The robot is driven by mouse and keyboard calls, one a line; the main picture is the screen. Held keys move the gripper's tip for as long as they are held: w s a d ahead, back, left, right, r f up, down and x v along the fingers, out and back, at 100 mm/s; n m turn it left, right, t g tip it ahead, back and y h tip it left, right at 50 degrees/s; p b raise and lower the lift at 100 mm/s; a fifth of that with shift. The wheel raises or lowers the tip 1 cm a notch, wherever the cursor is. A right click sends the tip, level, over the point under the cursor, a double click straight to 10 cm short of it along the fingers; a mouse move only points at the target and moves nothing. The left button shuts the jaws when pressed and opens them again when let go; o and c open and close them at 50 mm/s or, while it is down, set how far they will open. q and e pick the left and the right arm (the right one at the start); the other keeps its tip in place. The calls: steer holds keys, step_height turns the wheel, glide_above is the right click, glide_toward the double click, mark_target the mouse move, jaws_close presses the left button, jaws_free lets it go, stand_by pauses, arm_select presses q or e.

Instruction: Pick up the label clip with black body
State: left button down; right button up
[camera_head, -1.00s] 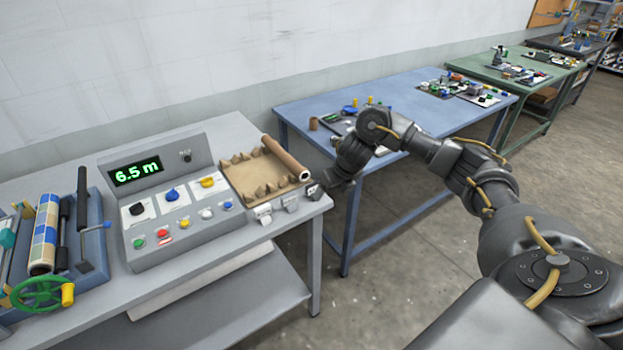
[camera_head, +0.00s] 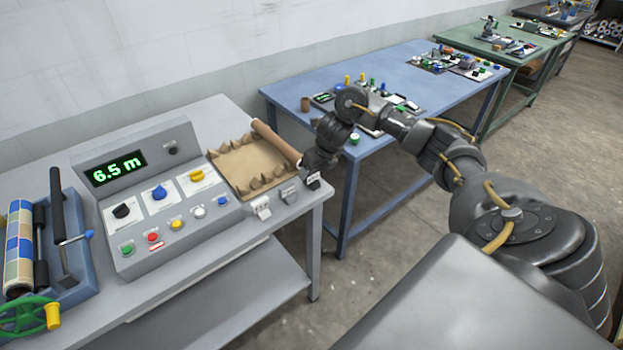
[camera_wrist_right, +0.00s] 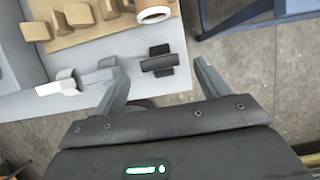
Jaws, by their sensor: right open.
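The label clip with black body (camera_head: 313,181) is at the right front edge of the grey table, beside a grey clip (camera_head: 289,193) and a white clip (camera_head: 262,208). In the right wrist view, the black clip (camera_wrist_right: 158,62) lies just ahead of the open fingertips, roughly centred between them, with no contact visible. The grey clip (camera_wrist_right: 100,72) and white clip (camera_wrist_right: 58,84) are to its left. My right gripper (camera_head: 317,170) hangs close above the black clip; its fingers (camera_wrist_right: 160,71) are apart and empty. My left gripper is out of view.
A brown tray (camera_head: 245,165) with a cardboard roll (camera_head: 276,142) lies behind the clips. A control panel (camera_head: 160,205) reading 6.5 m stands to the left. A blue table (camera_head: 400,75) is behind my right arm. Open floor lies beyond the grey table's edge.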

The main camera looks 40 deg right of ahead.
mark_target(313, 174)
steer(key=shift+w+a+f, duration=0.1)
steer(key=shift+w, duration=0.05)
steer(key=shift+f+p, duration=0.25)
steer(key=shift+p, duration=0.05)
steer(key=p+x, duration=0.1)
steer(key=x, duration=0.2)
steer(key=shift+w+f, duration=0.1)
steer(key=shift+f, duration=0.25)
steer(key=shift+w+d+f, duration=0.2)
steer(key=shift+w+f, duration=0.05)
steer(key=shift+f, duration=0.15)
steer(key=shift+s, duration=0.1)
steer(key=shift+c, duration=1)
steer(key=c, duration=0.8)
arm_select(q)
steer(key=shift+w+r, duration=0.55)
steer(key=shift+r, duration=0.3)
arm_select(e)
steer(key=shift+c, duration=0.2)
steer(key=shift+r, duration=0.1)
